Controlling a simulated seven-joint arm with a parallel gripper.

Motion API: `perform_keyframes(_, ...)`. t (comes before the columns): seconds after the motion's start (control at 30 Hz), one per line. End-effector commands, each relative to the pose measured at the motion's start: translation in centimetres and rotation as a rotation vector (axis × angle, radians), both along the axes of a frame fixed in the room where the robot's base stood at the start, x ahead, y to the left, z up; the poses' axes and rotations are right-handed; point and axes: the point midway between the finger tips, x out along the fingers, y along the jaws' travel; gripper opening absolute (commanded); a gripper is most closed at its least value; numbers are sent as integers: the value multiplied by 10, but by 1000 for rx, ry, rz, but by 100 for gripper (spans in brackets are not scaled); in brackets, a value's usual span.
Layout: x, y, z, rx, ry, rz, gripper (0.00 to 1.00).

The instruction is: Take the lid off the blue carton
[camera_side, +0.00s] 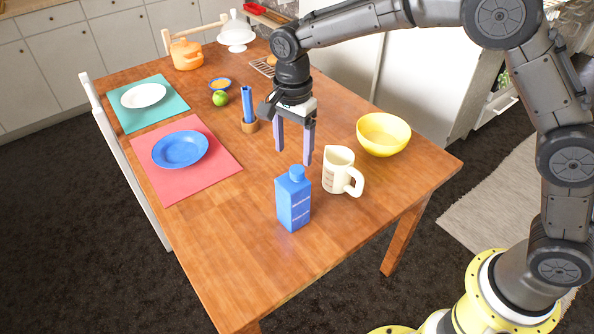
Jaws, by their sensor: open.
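A blue carton (293,204) stands upright on the wooden table, near its front end. Its blue lid (297,172) sits on the carton's top. My gripper (293,158) points down with its two purple fingers apart and nothing between them. In this view the fingertips appear just above and behind the lid; the exact distance is hard to tell. No finger visibly touches the lid.
A cream jug (340,172) stands close to the right of the carton, with a yellow bowl (383,134) behind it. A blue plate (180,149) lies on a red mat (212,172) to the left. A blue upright item in a wooden holder (249,126) stands behind. The table's front left is clear.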

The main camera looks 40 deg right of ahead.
Motion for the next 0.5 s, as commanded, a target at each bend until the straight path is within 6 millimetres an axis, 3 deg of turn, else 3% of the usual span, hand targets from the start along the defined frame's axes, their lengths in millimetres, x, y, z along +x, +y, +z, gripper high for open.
perform_keyframes(0.17, -1, -2, -11, -1, 2, -1, 76)
perform_keyframes(0.5, -3, -8, -53, -1, 2, 1, 76)
